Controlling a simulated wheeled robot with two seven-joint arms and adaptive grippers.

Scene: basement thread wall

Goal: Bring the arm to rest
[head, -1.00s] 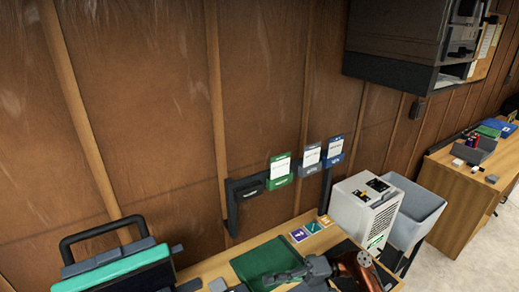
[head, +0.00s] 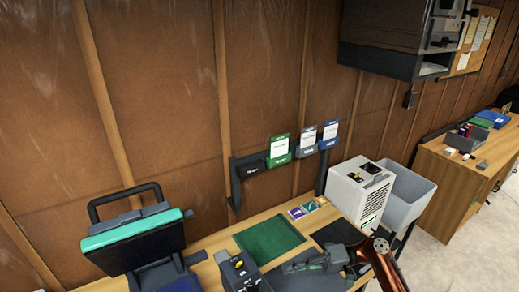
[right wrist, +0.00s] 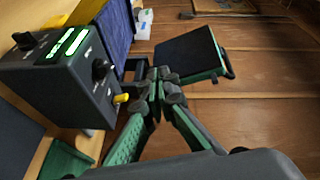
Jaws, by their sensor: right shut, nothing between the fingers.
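My right gripper (head: 290,268) is in the lower middle of the head view, over the front of the bench beside the green mat (head: 268,240). Its fingers are together and hold nothing. In the right wrist view the closed fingertips (right wrist: 160,78) are in the middle, in front of a brown wall. My right arm, with copper-coloured parts, comes in from the lower right of the head view. My left gripper is not in view.
A dark box with knobs (head: 240,272) stands left of the gripper; its lit green display (right wrist: 68,45) shows in the right wrist view. A white unit (head: 360,190) and a grey bin (head: 407,197) are at right.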

